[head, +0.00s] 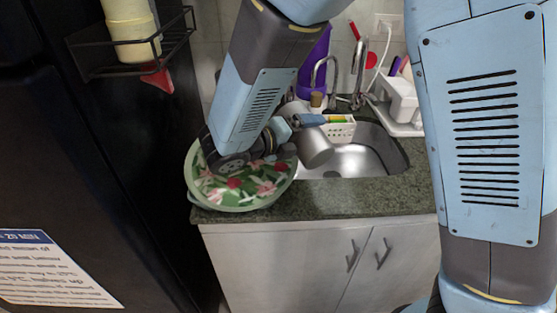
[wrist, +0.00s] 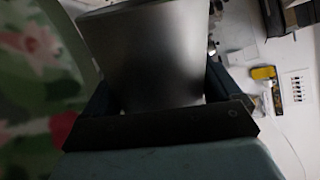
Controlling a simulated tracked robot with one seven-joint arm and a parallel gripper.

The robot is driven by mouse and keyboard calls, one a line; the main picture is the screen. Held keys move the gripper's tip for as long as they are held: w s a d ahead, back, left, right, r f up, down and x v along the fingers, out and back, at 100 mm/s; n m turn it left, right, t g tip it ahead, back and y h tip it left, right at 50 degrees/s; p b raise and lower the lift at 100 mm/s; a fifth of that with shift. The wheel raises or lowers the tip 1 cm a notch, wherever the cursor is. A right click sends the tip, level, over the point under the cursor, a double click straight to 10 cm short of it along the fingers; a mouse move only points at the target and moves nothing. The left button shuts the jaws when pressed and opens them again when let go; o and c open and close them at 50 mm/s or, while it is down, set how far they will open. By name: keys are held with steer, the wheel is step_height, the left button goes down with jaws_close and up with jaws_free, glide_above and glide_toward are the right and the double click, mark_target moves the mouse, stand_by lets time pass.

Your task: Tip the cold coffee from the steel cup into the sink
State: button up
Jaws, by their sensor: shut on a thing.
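The steel cup (head: 313,147) is in my gripper (head: 297,121), which is shut on it, at the left part of the sink. The cup is tilted in the head view. In the wrist view the cup (wrist: 150,55) fills the upper middle, between the two dark fingers. The steel sink (head: 350,162) is set into the counter, below and to the right of the cup. The inside of the cup and any coffee are hidden in both views.
A green floral tray (head: 240,190) lies on the granite counter (head: 335,200) left of the sink, below my arm. A white dish rack (head: 402,105) is at the right. A black fridge (head: 90,150) stands at the left.

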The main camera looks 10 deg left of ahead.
steer(key=shift+w+a+f+n+g+h+p, duration=0.15)
steer(key=shift+w+a+n+g+h+p, duration=0.15)
steer(key=shift+w+a+n, duration=0.4)
stand_by(0.6)
steer(key=shift+w+a+r+n+p, duration=0.15)
steer(key=shift+r+n+p, duration=0.2)
steer(key=shift+r+n, duration=0.25)
stand_by(0.7)
steer(key=shift+w+a+f+n+g+h+p, duration=0.1)
steer(key=shift+w+f+n+g+h+p, duration=0.15)
steer(key=shift+n+g, duration=0.2)
stand_by(0.5)
